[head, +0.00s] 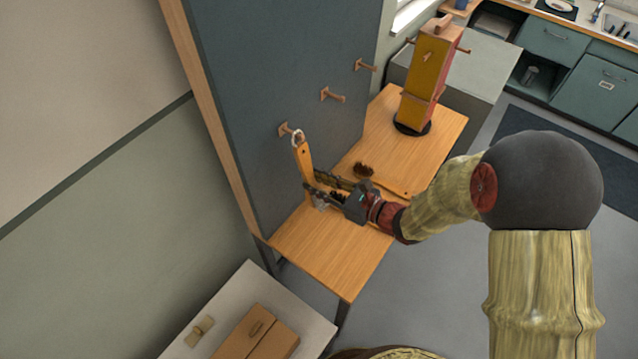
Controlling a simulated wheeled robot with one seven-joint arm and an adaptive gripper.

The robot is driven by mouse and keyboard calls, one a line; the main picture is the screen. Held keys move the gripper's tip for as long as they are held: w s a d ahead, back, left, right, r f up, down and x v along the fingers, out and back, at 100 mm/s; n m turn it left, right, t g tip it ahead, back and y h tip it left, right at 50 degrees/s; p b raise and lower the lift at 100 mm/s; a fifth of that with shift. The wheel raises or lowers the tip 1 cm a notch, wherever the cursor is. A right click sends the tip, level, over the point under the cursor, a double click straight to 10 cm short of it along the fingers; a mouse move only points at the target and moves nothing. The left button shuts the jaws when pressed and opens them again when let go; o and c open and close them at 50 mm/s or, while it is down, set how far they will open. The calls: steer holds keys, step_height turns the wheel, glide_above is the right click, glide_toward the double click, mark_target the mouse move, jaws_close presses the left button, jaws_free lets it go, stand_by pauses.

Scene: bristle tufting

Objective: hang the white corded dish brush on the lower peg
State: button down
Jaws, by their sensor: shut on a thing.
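The white corded dish brush (304,158) has a light wooden handle and a white cord loop (297,136) at its top. My gripper (309,181) is shut on it, and it stands nearly upright with the handle end up. Its lower part is partly hidden by the fingers. The loop overlaps the end of the lowest peg in the picture (284,129) on the dark blue panel. I cannot tell whether the cord is around the peg or only in front of it.
Two more pegs, the middle one (331,95) and the far one (364,65), stick out bare from the panel (270,60). A dark-bristled brush (364,170) lies on the wooden table (330,250). A yellow and red tower with pegs (428,70) stands at the back.

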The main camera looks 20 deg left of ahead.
stand_by(0.4)
steer(key=c, duration=1.5)
jaws_free()
steer(key=shift+o, duration=0.2)
steer(key=shift+d, duration=0.15)
steer(key=p+v, duration=0.1)
steer(key=v, duration=0.5)
steer(key=shift+s+d+p, duration=0.15)
steer(key=shift+d+p, duration=0.15)
steer(key=shift+d, duration=0.05)
stand_by(0.6)
